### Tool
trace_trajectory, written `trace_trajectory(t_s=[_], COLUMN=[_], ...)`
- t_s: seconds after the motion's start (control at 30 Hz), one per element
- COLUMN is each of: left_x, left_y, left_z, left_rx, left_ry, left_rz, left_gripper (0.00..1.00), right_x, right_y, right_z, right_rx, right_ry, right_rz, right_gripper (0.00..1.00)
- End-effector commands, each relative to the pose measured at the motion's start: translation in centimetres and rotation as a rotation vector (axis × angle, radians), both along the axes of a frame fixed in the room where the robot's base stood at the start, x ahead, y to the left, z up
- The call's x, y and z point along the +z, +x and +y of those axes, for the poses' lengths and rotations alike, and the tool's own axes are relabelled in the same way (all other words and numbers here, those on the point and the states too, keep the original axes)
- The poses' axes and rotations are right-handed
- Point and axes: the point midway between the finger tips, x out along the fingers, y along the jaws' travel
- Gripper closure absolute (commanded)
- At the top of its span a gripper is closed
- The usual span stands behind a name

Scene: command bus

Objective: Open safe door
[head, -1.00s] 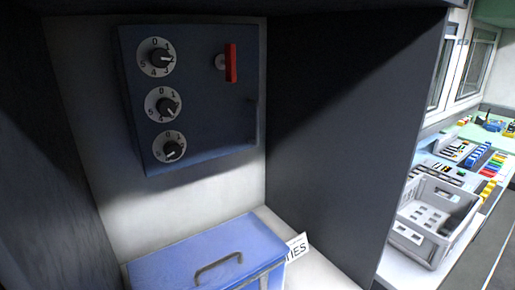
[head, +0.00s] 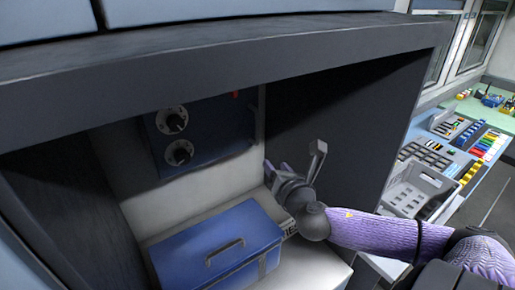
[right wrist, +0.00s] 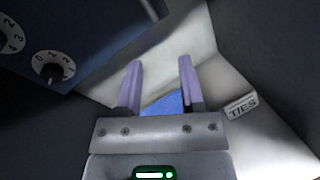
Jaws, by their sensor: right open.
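The dark blue safe (head: 205,135) is mounted on the back wall of the dark cabinet alcove. Two of its round dials show in the head view, and only a bit of its red handle (head: 237,93) shows below the cabinet's top edge. In the right wrist view the safe (right wrist: 95,35) is at the upper left with parts of two dials. My right gripper (head: 271,168) is inside the alcove, below and right of the safe, apart from it. In the right wrist view its two purple fingers (right wrist: 158,64) are spread and empty. My left gripper is not in view.
The cabinet's top edge (head: 230,58) and right side wall (head: 340,120) hem in the arm. A grey crate (head: 412,190) stands outside.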

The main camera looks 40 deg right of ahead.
Motion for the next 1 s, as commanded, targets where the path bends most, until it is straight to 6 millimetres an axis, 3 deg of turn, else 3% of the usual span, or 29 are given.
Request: trace_trajectory(t_s=[0.03,0.1,0.2,0.37,0.73,1.0], left_x=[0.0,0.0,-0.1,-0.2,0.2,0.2], left_y=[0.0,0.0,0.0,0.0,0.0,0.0], left_z=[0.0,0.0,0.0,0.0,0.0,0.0], left_rx=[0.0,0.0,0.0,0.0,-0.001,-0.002], left_ry=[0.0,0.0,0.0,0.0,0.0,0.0], left_rz=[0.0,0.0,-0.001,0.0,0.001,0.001], left_gripper=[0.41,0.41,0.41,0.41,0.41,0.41], right_x=[1.7,3.3,4.0,4.1,4.0,3.9], right_y=[1.0,1.8,2.5,4.1,10.0,11.6], right_z=[-0.6,-1.0,-1.2,-1.8,-3.6,-4.1], right_rx=[0.048,0.095,0.116,0.112,0.112,0.114], right_ry=[-0.154,-0.312,-0.392,-0.388,-0.381,-0.383], right_rz=[0.007,0.019,0.026,0.023,0.024,0.027], right_gripper=[0.51,0.51,0.51,0.51,0.51,0.51])
